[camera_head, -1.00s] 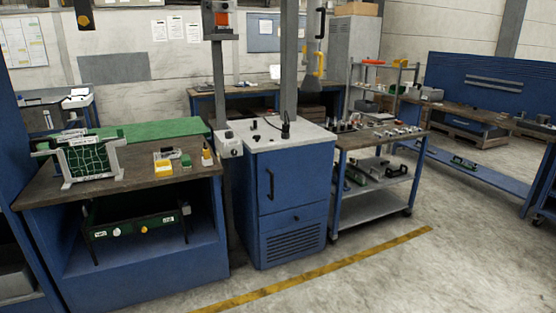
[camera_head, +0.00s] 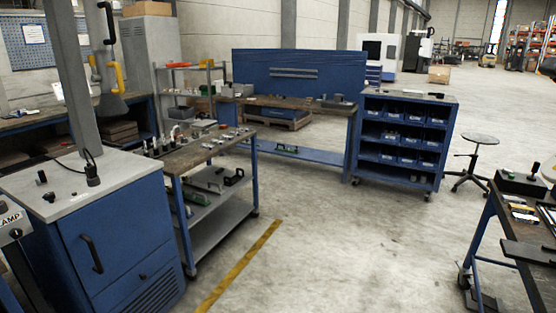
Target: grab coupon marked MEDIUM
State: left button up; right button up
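I cannot make out a coupon marked MEDIUM in this view; any labels on the small parts are too small to read. Several small metal and dark parts (camera_head: 178,139) stand on top of the wheeled cart (camera_head: 205,150) left of the middle. Small light and yellow items (camera_head: 524,213) lie on the dark bench at the right edge. Neither of my grippers is in the head view.
A blue cabinet (camera_head: 118,236) stands at the left front. A blue bin rack (camera_head: 403,139) and a stool (camera_head: 479,150) stand farther back. A dark bench (camera_head: 508,251) is at the right edge. The floor (camera_head: 340,245) between is clear, with a yellow line (camera_head: 240,263).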

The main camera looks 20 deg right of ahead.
aim_at(506, 199)
jog(key=i+l+z, duration=0.25)
jog(key=z, duration=0.25)
jog(key=i+z, duration=0.8)
jog(key=z, duration=0.15)
jog(key=i+z, duration=0.2)
jog(key=i, duration=0.4)
jog(key=i+z, duration=0.2)
jog(key=i, duration=0.4)
jog(key=i+j+z, duration=0.2)
jog(key=i, duration=0.4)
